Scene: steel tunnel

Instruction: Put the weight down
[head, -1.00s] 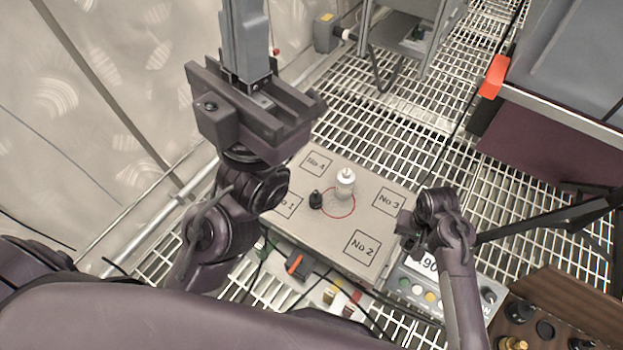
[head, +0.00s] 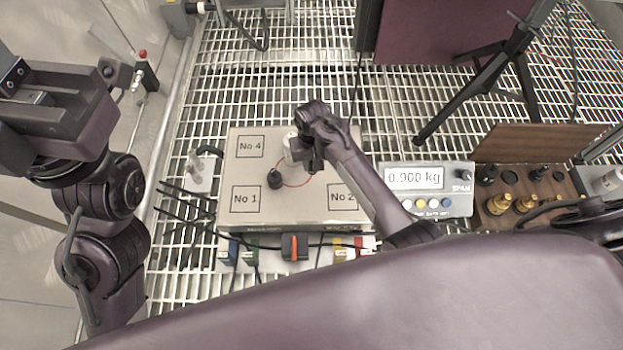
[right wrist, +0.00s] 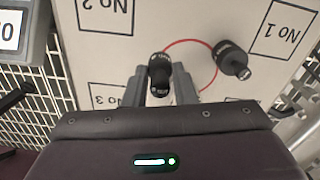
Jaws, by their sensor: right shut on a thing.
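My right gripper (head: 312,158) is over the right part of the grey box top (head: 255,213), near the red circle. It is shut on a black knobbed weight (right wrist: 160,72), seen between the fingers in the right wrist view; my gripper mostly hides it in the head view. I cannot tell whether the weight touches the top. Another black weight (head: 275,179) stands at the circle's edge and also shows in the right wrist view (right wrist: 232,62).
Squares No 1 (head: 246,199), No 2 (head: 343,196) and No 4 (head: 250,147) look empty. A display (head: 414,177) reads 0.900 kg. A wooden block (head: 512,210) with brass and black weights is at right. Cables and coloured plugs lie along the box's front.

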